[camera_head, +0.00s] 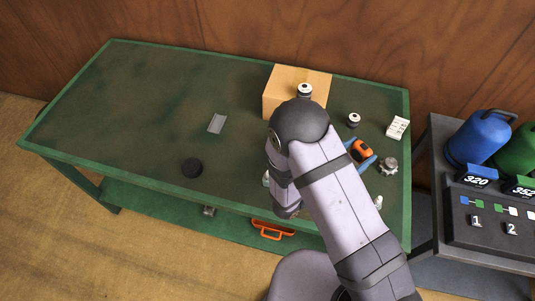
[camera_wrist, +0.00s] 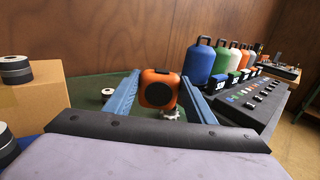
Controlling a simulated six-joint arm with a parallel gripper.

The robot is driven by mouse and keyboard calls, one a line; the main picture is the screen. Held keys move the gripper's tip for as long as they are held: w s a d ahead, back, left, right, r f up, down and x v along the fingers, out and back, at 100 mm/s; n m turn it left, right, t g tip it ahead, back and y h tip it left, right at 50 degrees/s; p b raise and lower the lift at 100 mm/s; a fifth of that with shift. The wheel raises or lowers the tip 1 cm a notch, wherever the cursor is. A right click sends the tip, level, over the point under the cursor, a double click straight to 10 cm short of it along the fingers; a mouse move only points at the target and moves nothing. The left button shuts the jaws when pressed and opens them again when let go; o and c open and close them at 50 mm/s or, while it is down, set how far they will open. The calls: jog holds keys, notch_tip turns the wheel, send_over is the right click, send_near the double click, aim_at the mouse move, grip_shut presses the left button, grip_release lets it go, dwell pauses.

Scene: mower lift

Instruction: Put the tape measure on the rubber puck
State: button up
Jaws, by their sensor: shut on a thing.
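The orange and black tape measure (camera_head: 362,149) is on the right part of the green table in the head view. In the wrist view the tape measure (camera_wrist: 158,88) stands between the two blue fingers. My gripper (camera_head: 361,154) is shut on it, one finger on each side; the fingers also show in the wrist view (camera_wrist: 160,92). I cannot tell whether it is clear of the tabletop. The rubber puck (camera_head: 192,167), a flat black disc, lies on the table's front left area, well to the left of my gripper. Nothing rests on it.
A cardboard box (camera_head: 283,88) with a black-and-white roll (camera_head: 304,91) on top stands at the back. Another roll (camera_head: 354,119), a white card (camera_head: 397,127) and a silver gear (camera_head: 388,166) are near my gripper. A grey plate (camera_head: 217,123) lies behind the puck. The left table is mostly clear.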

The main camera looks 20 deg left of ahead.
jog(key=w+a+n+t+y+b, duration=0.1)
jog(key=a+n+t+y+b, duration=0.2)
jog(key=a, duration=0.9)
jog(key=n+y+b, duration=0.6)
jog(key=n+y, duration=0.3)
jog(key=y, duration=0.6)
send_over(191, 170)
jog(key=shift+g, duration=0.3)
jog(key=shift+s+f, duration=0.1)
jog(key=shift+f, duration=2.75)
jog(key=shift+f, duration=0.15)
jog(key=shift+f+p, duration=0.6)
jog(key=shift+f, duration=1.35)
